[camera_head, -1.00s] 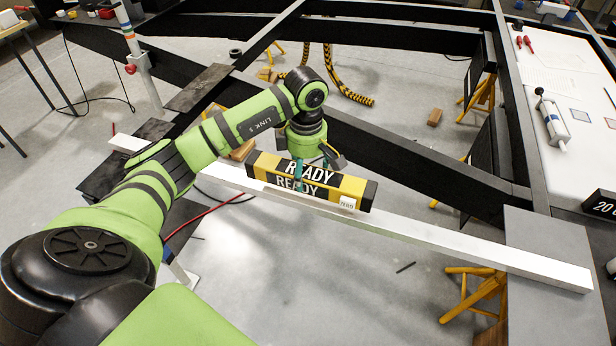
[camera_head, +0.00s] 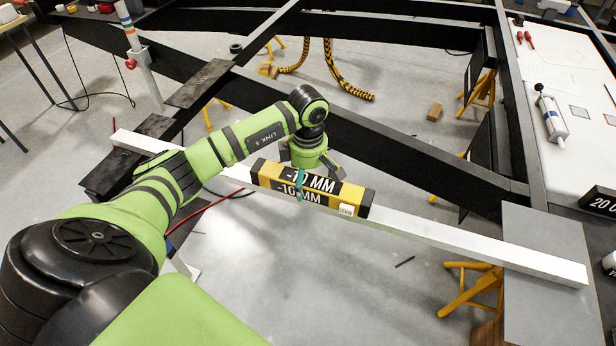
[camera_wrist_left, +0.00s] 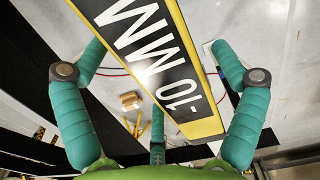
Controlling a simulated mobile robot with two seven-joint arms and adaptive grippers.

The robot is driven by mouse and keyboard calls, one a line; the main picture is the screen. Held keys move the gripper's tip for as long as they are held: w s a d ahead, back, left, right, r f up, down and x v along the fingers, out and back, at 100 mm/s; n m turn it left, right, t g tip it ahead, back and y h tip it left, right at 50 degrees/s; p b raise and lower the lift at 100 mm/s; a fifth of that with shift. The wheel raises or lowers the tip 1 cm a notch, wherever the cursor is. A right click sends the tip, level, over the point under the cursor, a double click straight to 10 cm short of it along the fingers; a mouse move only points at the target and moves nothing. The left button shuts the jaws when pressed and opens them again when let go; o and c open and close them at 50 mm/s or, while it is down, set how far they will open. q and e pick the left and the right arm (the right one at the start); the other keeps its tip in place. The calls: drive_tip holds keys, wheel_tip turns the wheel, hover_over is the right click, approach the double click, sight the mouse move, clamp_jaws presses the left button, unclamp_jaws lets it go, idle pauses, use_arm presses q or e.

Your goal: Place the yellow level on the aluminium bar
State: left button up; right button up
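The yellow-and-black level (camera_head: 335,195) lies along the white aluminium bar (camera_head: 450,238) and looks to rest on it, left of the bar's middle. Its display reads "-10 MM". My left gripper (camera_head: 301,185) is at the level from above, with a teal finger in front of its face. In the left wrist view the level (camera_wrist_left: 160,60) runs diagonally between the spread fingers of the same gripper (camera_wrist_left: 158,45). A gap shows between the right fingertip and the level, so the gripper looks open. The far-side contact is hidden. My right gripper is not in view.
The bar spans to a grey plate (camera_head: 550,300) at the right and a dark beam at the left. Black chassis beams (camera_head: 420,160) run behind.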

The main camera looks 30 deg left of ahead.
sight(308, 177)
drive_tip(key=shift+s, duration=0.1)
use_arm(q)
drive_tip(key=shift+r, duration=0.5)
wheel_tip(308, 177, up, 11)
drive_tip(key=b, duration=0.2)
drive_tip(key=shift+r+b, duration=0.15)
drive_tip(key=shift+b, duration=0.15)
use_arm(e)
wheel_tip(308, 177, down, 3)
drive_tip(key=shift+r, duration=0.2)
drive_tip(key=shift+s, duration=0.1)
